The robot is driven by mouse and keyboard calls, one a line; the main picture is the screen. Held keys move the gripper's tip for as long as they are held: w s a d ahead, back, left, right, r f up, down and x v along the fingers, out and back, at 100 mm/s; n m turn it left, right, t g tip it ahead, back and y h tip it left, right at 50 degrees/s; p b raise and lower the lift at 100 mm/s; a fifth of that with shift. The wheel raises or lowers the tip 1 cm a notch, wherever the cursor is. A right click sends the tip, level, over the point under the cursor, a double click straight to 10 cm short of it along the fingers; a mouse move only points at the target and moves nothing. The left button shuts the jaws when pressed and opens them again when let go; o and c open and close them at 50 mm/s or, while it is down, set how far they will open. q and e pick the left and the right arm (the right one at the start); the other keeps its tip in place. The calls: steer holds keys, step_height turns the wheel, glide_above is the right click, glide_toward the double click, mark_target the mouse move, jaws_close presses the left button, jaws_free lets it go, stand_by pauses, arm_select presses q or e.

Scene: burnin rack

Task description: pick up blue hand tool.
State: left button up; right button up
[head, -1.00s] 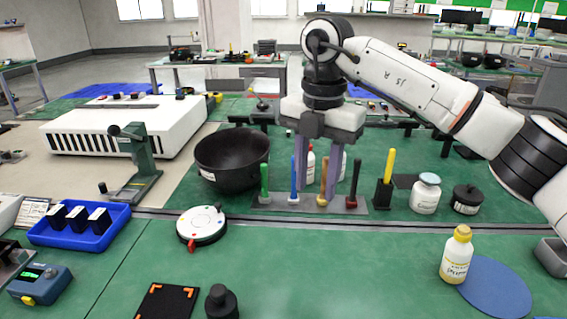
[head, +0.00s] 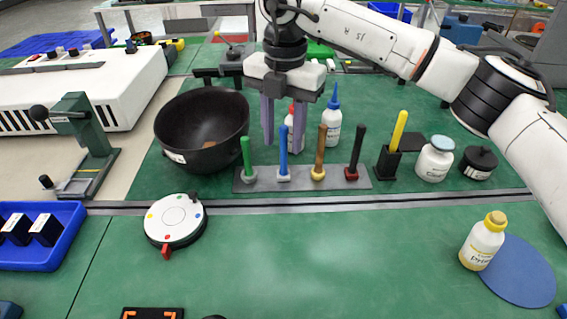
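The blue hand tool (head: 283,160) stands upright in a grey rack (head: 325,180), between a green tool (head: 247,160) on its left and a yellow-brown one (head: 319,155) on its right. A dark red-based tool (head: 355,155) is at the rack's right end. My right gripper (head: 283,147) points down with its two fingers apart and nothing held. In the picture the blue handle's top lies between the fingers. I cannot tell whether the fingers are level with the handle or behind it. My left gripper is not in view.
A black bowl (head: 185,130) stands left of the rack. White bottles (head: 333,125) stand behind it. A black holder with a yellow stick (head: 392,150), a white jar (head: 435,160) and a black pot (head: 480,163) are to the right. The green bench in front is mostly clear.

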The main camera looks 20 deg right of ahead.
mark_target(283, 168)
step_height(283, 168, down, 5)
steer(key=shift+w+d+r, duration=0.1)
steer(key=shift+w+r, duration=0.05)
jaws_close()
steer(key=shift+r, duration=0.1)
step_height(283, 168, up, 10)
stand_by(0.6)
